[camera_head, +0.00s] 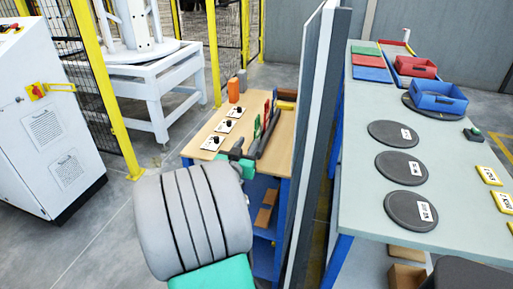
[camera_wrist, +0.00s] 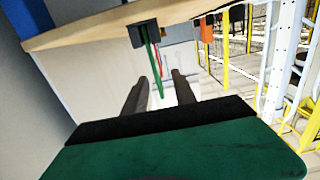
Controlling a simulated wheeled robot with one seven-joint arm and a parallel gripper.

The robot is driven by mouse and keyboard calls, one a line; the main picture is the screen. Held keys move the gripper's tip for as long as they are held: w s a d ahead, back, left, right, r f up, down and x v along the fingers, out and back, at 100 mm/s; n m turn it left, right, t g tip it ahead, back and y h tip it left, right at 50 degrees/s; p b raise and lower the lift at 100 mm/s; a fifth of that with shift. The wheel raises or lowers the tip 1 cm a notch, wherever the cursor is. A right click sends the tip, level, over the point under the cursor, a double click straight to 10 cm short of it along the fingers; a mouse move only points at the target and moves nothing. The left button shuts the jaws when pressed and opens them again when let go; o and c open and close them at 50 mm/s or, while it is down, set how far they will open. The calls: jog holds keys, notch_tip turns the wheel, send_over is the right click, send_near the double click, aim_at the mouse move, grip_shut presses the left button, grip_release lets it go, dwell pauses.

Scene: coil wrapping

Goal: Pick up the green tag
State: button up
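The green tag (camera_wrist: 156,70) is a thin upright strip by a dark holder (camera_wrist: 143,34) in the wrist view. In that view it appears between the two fingers of my gripper (camera_wrist: 159,77), which are spread apart. I cannot tell how far beyond the fingertips it is. In the head view the green tag (camera_head: 257,127) stands in the dark rack on the wooden table, just beyond my gripper (camera_head: 243,148). A red tag (camera_wrist: 158,52) is right behind it, partly hidden by the green one. My gripper holds nothing that I can see.
The wooden table (camera_head: 211,127) carries several white cards with black knobs (camera_head: 213,143) and an orange bottle (camera_head: 234,91). A tall grey panel (camera_head: 318,90) stands close on the right. Beyond it is a grey table (camera_head: 366,212) with dark discs and a blue bin (camera_head: 438,97).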

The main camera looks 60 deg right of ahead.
aim_at(258, 131)
jog(key=d+p, duration=0.2)
jog(key=d, duration=0.5)
jog(key=shift+w+d+r, duration=0.1)
jog(key=shift+d, duration=0.2)
jog(key=shift+w+d, duration=0.1)
jog(key=shift+d, duration=0.2)
jog(key=shift+c, duration=0.5)
grip_shut()
